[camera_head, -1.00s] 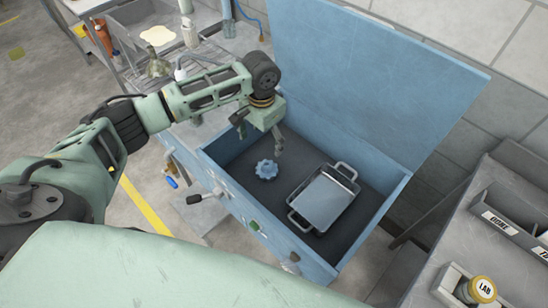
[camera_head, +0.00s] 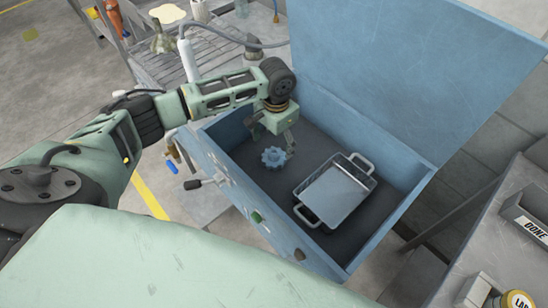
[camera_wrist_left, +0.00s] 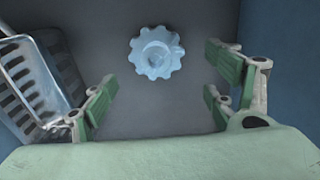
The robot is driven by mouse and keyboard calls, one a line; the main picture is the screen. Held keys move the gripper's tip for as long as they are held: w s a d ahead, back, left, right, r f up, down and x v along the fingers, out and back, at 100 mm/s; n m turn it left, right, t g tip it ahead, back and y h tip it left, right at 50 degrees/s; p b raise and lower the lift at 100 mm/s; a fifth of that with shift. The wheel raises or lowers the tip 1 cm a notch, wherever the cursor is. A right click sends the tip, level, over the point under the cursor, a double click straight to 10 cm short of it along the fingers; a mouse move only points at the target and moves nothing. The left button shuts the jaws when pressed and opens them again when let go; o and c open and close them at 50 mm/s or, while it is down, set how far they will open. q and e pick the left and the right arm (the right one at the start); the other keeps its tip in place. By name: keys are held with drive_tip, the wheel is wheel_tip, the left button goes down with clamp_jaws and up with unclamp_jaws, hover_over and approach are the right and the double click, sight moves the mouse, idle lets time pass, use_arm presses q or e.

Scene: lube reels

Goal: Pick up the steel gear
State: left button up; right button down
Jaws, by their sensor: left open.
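The steel gear (camera_head: 274,157) lies flat on the dark floor of the blue open-topped bin, left of the metal basket. In the left wrist view the gear (camera_wrist_left: 157,52) shows whole, with a raised hub, between and beyond the spread fingers. My left gripper (camera_head: 288,150) is inside the bin's opening, close to the gear at its back right in the head view. The left gripper (camera_wrist_left: 165,98) is open and empty in the wrist view. The gap in height between fingers and gear is hard to tell. My right gripper is not in view.
The metal basket (camera_head: 335,196) with two handles sits beside the gear; it also shows at the left in the wrist view (camera_wrist_left: 22,85). The blue bin's walls (camera_head: 385,232) enclose both, and its raised lid (camera_head: 400,75) stands behind. A grey bench (camera_head: 500,225) is at the right.

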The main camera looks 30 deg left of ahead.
sight(275, 153)
use_arm(q)
drive_tip(key=f, duration=0.2)
drive_tip(key=s+f+p, duration=0.1)
drive_tip(key=f, duration=0.1)
drive_tip(key=shift+s+d+f, duration=0.15)
drive_tip(key=shift+f, duration=0.55)
drive_tip(key=c, duration=1.7)
drive_tip(key=shift+c, duration=0.4)
drive_tip(key=shift+r, duration=0.1)
